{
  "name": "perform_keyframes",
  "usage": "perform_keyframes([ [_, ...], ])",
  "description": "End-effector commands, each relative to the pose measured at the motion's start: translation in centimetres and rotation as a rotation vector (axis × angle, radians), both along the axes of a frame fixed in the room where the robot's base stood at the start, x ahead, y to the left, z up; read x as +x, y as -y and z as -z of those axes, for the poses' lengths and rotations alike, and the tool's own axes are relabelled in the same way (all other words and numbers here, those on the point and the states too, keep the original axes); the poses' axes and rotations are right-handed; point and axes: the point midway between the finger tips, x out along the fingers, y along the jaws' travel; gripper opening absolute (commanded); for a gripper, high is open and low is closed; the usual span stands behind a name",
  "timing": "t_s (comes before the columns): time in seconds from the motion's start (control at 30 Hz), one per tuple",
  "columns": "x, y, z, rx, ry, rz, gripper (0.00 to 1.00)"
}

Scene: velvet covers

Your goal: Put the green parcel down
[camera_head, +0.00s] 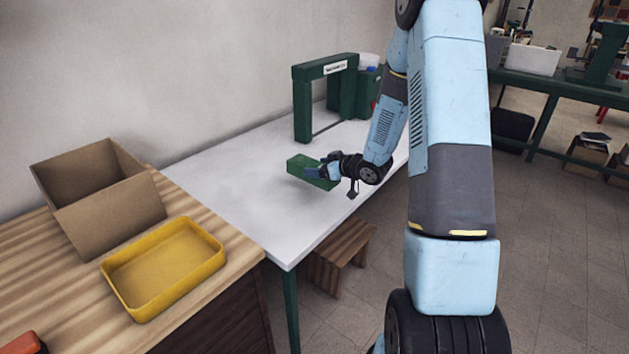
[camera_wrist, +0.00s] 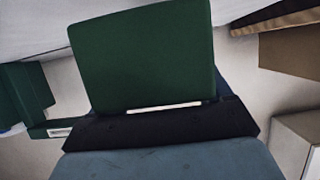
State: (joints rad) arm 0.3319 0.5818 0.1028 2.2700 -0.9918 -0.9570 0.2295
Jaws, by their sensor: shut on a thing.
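The green parcel (camera_head: 303,168) is a plain box held in my gripper (camera_head: 316,173) over the white table (camera_head: 228,196). In the head view a faint shadow shows beneath the parcel, which looks a little above the tabletop. In the wrist view the parcel (camera_wrist: 145,58) fills the upper middle, with the dark edge of my gripper (camera_wrist: 165,112) across its near side. My gripper is shut on the parcel. The fingertips are mostly hidden by the parcel.
A green arch-shaped frame (camera_head: 302,102) stands on the table behind the parcel. At left, a wooden counter (camera_head: 228,262) holds an open cardboard box (camera_head: 112,208) and a yellow tray (camera_head: 145,310). The white tabletop left of the parcel is clear. A wooden stool (camera_head: 340,250) stands below.

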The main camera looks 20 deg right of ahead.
Motion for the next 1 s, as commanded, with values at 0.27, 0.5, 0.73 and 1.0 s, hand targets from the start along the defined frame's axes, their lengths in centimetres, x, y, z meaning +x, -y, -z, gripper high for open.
perform_keyframes([
  [0.27, 0.2, -1.1, 1.3, 0.001, 0.0, 0.0, 0.34],
  [0.5, 0.3, -1.5, 4.0, 0.002, -0.001, 0.0, 0.34],
  [0.73, 0.3, -1.5, 4.8, 0.001, 0.002, 0.0, 0.34],
  [1.0, 0.2, -1.5, 4.9, 0.001, 0.001, 0.0, 0.89],
])
